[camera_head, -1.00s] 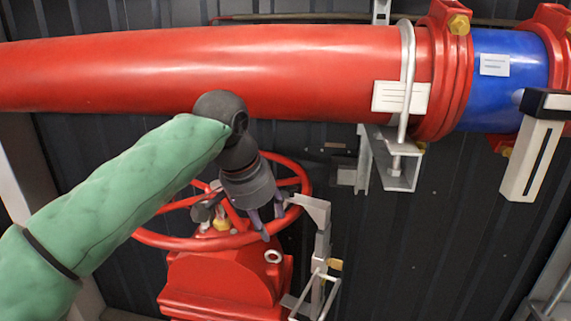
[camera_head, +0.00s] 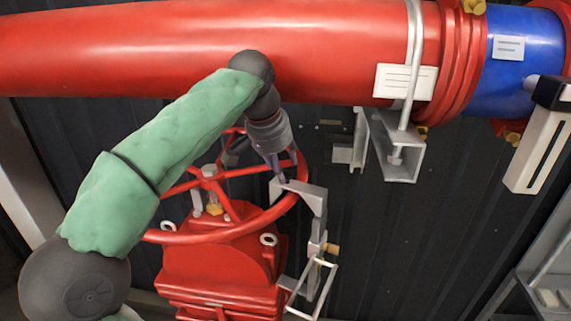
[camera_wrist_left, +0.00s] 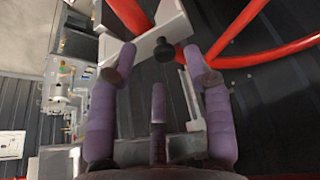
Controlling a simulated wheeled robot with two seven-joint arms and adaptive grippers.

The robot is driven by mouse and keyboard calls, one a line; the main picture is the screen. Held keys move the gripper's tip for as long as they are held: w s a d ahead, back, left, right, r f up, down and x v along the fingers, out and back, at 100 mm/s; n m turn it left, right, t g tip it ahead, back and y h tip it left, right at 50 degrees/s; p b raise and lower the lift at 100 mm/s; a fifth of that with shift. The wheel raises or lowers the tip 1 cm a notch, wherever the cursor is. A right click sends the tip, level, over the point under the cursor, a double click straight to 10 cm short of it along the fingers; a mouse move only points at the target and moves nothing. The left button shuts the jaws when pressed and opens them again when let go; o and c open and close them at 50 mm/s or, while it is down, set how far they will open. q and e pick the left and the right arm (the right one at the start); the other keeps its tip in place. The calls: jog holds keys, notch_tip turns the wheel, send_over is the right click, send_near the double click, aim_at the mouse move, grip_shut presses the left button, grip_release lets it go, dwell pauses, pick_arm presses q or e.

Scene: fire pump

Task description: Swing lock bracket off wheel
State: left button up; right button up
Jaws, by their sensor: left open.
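The red handwheel (camera_head: 236,228) sits on a red valve body (camera_head: 215,268). The grey lock bracket (camera_head: 312,200) stands at the wheel's right side, its upper arm reaching left over the rim. My left gripper (camera_head: 279,176) is just above the bracket's left end, fingers pointing down. In the left wrist view, my left gripper (camera_wrist_left: 160,76) is open, its purple fingers spread. The pale bracket (camera_wrist_left: 150,42) with a dark knob (camera_wrist_left: 164,49) shows beyond and between the fingertips. I cannot tell whether they touch it. My right gripper is not in view.
A large red pipe (camera_head: 180,50) with a blue section (camera_head: 525,75) runs across above the wheel. A grey pipe support (camera_head: 398,160) hangs right of the bracket. A wire frame (camera_head: 312,290) is below the bracket.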

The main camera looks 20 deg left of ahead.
aim_at(287, 174)
pick_arm(q)
jog(key=shift+w+d+f, duration=0.1)
jog(key=shift+w+f, duration=1)
jog(key=shift+w, duration=0.1)
jog(key=shift+f, duration=0.35)
grip_shut()
